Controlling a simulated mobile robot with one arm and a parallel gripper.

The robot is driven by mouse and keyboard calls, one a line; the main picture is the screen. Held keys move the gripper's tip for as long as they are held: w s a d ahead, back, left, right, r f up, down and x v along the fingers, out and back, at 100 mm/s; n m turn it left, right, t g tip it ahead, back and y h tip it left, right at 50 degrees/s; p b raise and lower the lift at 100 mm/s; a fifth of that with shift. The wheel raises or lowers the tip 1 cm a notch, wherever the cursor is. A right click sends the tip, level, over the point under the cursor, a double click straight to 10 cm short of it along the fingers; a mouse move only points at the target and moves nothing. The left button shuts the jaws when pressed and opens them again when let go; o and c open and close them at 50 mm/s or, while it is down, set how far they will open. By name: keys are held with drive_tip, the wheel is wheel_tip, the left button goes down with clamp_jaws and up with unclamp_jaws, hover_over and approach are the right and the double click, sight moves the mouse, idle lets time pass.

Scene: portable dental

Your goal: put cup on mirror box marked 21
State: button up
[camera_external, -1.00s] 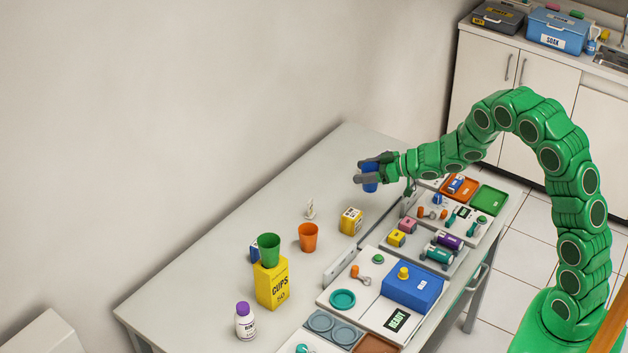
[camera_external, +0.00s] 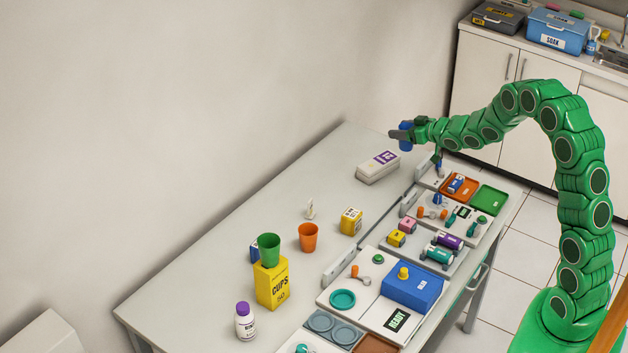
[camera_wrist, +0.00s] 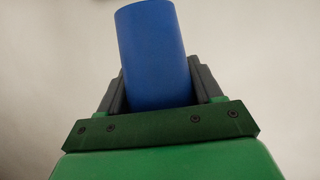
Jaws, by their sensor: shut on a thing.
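My gripper (camera_external: 402,135) is shut on a blue cup (camera_external: 406,143), held in the air near the far end of the table. In the wrist view the blue cup (camera_wrist: 155,50) stands between the two dark fingers. A white box with a purple label (camera_external: 378,167) lies on the table, below and left of the gripper in the picture; it may be the mirror box, but its number is too small to read.
A small yellow and white box (camera_external: 351,221) and a purple-capped bottle (camera_external: 245,322) stand on the table. Trays with small items, including an orange tray (camera_external: 470,192) and a green tray (camera_external: 489,200), line its right side. The table's far left part is clear.

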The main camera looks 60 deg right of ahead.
drive_tip(key=shift+w+d+f, duration=0.7)
drive_tip(key=shift+w+f, duration=0.85)
drive_tip(key=shift+w, duration=0.35)
drive_tip(key=shift+w+d+f, duration=0.7)
drive_tip(key=shift+w+f, duration=0.8)
drive_tip(key=shift+w, duration=0.35)
drive_tip(key=shift+w+d+f, duration=0.7)
drive_tip(key=shift+w+f, duration=0.85)
drive_tip(key=shift+w, duration=0.35)
drive_tip(key=shift+f, duration=1.6)
drive_tip(key=shift+f, duration=0.1)
drive_tip(key=o, duration=1)
drive_tip(key=shift+w, duration=0.1)
